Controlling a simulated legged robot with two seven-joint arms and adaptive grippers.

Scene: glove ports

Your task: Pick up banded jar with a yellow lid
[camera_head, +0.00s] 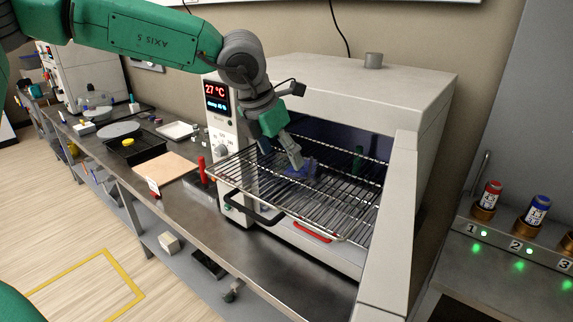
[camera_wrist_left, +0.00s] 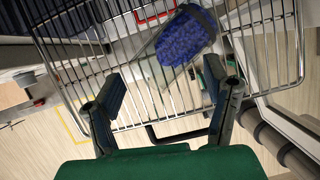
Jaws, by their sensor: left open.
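No banded jar with a yellow lid shows clearly in either view. A small yellow spot (camera_head: 127,142) lies at the black tray on the bench, too small to identify. My left gripper (camera_head: 281,155) is over the oven's pulled-out wire rack (camera_head: 330,205), fingers pointing down. In the left wrist view its fingers (camera_wrist_left: 165,78) are apart with nothing gripped between them. A clear container of blue granules (camera_wrist_left: 187,45) is just beyond the fingertips; it shows partly hidden as a blue patch in the head view (camera_head: 300,170). My right gripper is not in view.
A banded jar with a red top (camera_head: 489,195) and one with a blue top (camera_head: 536,210) stand in numbered holders at the right. The open oven (camera_head: 360,85) surrounds the rack's back. A black tray (camera_head: 135,155) and brown board (camera_head: 163,170) lie on the bench.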

